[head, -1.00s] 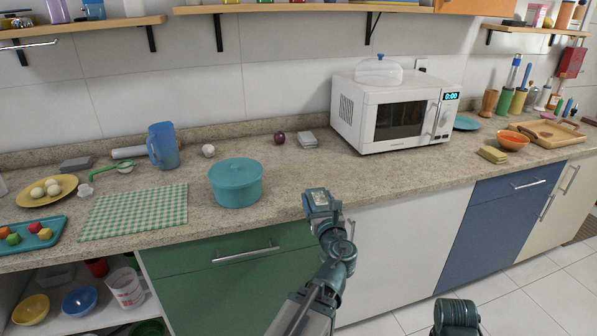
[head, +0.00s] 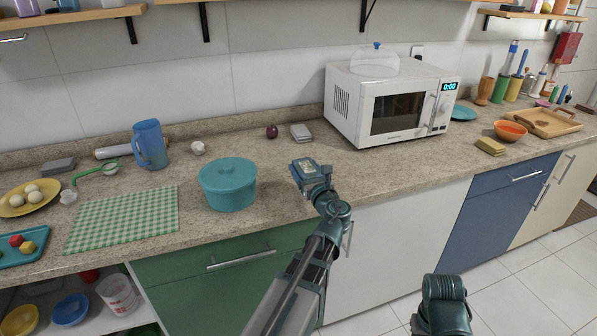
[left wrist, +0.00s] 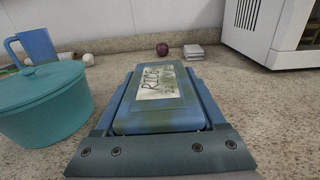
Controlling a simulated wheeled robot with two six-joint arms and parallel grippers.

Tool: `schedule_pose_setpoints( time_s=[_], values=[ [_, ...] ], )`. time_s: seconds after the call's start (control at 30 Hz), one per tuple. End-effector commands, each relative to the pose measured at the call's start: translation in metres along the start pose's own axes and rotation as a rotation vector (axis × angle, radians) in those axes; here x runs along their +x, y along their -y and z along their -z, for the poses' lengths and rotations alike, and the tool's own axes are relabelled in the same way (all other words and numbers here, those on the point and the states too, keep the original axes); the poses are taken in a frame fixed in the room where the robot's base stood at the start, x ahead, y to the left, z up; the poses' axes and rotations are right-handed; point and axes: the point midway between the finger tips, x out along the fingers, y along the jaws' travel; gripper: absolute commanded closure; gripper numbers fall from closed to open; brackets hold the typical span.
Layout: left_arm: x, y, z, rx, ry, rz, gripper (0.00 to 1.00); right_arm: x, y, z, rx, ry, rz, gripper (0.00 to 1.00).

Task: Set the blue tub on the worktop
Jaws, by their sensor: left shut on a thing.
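The blue tub (left wrist: 158,105) has a pale label reading "RICE" and fills the middle of the left wrist view. My left gripper (left wrist: 158,118) is shut on it, with a finger along each side. In the head view my left gripper (head: 307,172) and the small top of the tub (head: 304,164) are over the front part of the worktop (head: 275,212), right of the teal pot. I cannot tell whether the tub's underside touches the worktop. A part of my right arm shows at the bottom right of the head view, but its gripper does not.
A lidded teal pot (head: 227,184) stands close left of the tub. A white microwave (head: 390,100) stands behind to the right. A red onion (head: 272,132) and a grey stack (head: 301,132) lie at the back. The worktop between them and the tub is clear.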

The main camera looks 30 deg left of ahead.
Motion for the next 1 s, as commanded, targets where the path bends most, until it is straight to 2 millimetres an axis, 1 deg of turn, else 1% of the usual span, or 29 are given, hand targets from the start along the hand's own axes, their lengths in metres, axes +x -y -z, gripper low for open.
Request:
schedule_pose_setpoints(
  time_s=[0.03,0.1,0.2,0.3,0.4,0.6,0.67,0.9,1.0],
  values=[
    [0.017,0.003,0.002,0.001,0.001,-0.004,1.0,0.002,0.0,0.0,0.0,0.0,0.0,1.0],
    [0.033,0.004,0.004,0.001,0.0,-0.003,1.0,0.004,0.0,0.0,0.0,0.0,0.0,1.0],
    [0.051,0.005,0.005,0.001,0.0,-0.001,1.0,0.005,0.001,0.0,0.0,0.0,0.0,1.0],
    [0.061,0.005,0.006,0.001,0.0,-0.001,1.0,0.006,0.001,0.0,0.0,0.0,0.0,1.0],
    [0.066,0.005,0.006,0.001,0.0,0.0,1.0,0.006,0.001,0.0,0.0,0.0,0.0,1.0],
    [0.066,0.005,0.008,0.0,0.0,0.001,1.0,0.008,0.001,0.001,0.0,0.0,0.0,1.0],
    [0.066,0.005,0.013,0.001,0.0,0.001,1.0,0.013,0.001,0.001,0.0,0.0,0.0,1.0],
    [0.066,0.005,0.041,0.001,0.0,0.0,1.0,0.041,0.004,0.002,0.0,0.0,0.0,1.0],
    [0.066,0.005,0.044,0.001,0.0,0.0,1.0,0.043,0.004,0.003,0.0,0.0,0.0,1.0]
  ],
)
